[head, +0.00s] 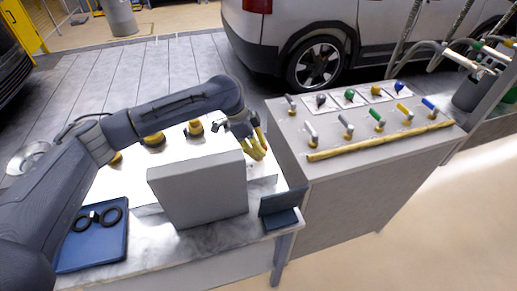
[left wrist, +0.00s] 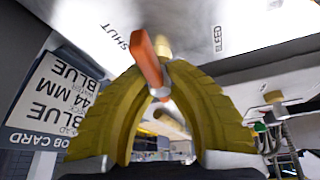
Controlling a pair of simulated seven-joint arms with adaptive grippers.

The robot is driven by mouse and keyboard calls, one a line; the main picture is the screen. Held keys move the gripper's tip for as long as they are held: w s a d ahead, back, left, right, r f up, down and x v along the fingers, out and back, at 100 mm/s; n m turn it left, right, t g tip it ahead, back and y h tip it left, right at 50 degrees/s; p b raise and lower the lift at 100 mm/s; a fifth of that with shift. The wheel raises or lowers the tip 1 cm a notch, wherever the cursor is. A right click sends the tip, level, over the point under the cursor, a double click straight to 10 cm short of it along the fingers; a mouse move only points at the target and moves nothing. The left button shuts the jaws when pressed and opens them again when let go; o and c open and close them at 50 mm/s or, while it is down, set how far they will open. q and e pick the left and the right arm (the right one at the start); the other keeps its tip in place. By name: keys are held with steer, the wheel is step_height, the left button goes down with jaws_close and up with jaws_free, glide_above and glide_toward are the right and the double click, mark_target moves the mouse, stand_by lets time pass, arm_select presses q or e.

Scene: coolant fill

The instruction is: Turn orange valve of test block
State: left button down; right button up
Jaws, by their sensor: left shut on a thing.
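The orange valve (left wrist: 148,62) shows in the left wrist view as an orange lever on a pale metal stem. In the head view the left gripper (head: 258,153) is at the right side of the grey block (head: 198,188). The valve cannot be made out there. My right gripper is not in view.
A dark stand (head: 282,207) is at the table's right edge; a job card (left wrist: 58,92) shows in the left wrist view. A blue tray (head: 70,258) holds black ring-shaped parts. A cabinet (head: 350,185) with several coloured valves stands right, past a narrow gap.

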arm_select(q)
steer(key=shift+d+r, duration=0.1)
steer(key=shift+d, duration=0.05)
stand_by(0.7)
steer(key=c, duration=1.6)
jaws_free()
steer(key=o, duration=0.4)
steer(key=v, duration=1.2)
